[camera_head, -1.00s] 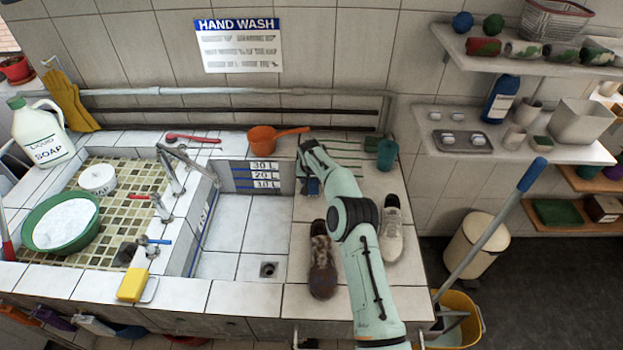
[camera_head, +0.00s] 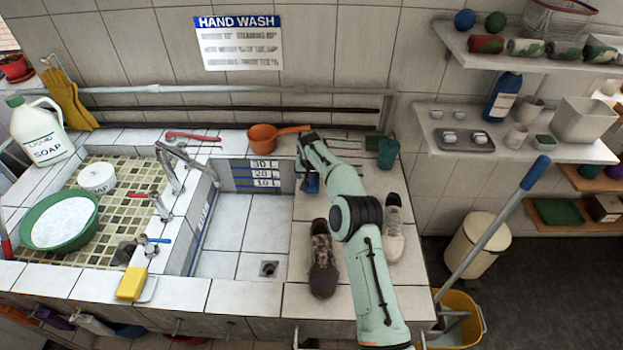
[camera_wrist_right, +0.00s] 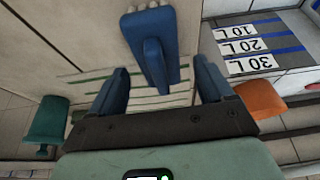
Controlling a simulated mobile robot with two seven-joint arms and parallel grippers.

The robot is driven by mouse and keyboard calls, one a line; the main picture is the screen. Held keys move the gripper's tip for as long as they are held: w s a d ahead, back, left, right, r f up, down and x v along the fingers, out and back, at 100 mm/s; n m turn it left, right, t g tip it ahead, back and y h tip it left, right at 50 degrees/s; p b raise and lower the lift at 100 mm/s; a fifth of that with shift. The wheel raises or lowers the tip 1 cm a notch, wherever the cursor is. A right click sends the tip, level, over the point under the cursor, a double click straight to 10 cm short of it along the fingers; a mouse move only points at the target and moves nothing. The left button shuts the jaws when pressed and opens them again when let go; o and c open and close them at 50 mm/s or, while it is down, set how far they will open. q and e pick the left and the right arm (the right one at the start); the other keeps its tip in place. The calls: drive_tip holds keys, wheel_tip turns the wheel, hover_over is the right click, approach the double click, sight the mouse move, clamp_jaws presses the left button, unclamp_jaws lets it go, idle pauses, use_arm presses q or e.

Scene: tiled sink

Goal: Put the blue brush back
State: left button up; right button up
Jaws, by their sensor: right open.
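The blue brush (camera_wrist_right: 153,48) is in the right wrist view, at the top middle, with pale bristles at its far end and its handle end pointing toward my gripper. My right gripper (camera_wrist_right: 162,82) is open, with its two blue fingers on either side of the handle's near end. In the head view my right gripper (camera_head: 309,182) is low at the counter's right part, beside the basin, mostly hidden by my own arm. A blue patch there may be finger or brush. My left gripper is not in view.
An orange dipper (camera_head: 262,138) and a teal cup (camera_head: 388,153) stand behind the arm. A brown shoe (camera_head: 323,262) and a white shoe (camera_head: 392,238) flank my forearm. The sunken basin (camera_head: 240,235) is left of it.

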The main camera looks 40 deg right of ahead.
drive_tip(key=v, duration=1)
drive_tip(key=shift+r+b, duration=0.45)
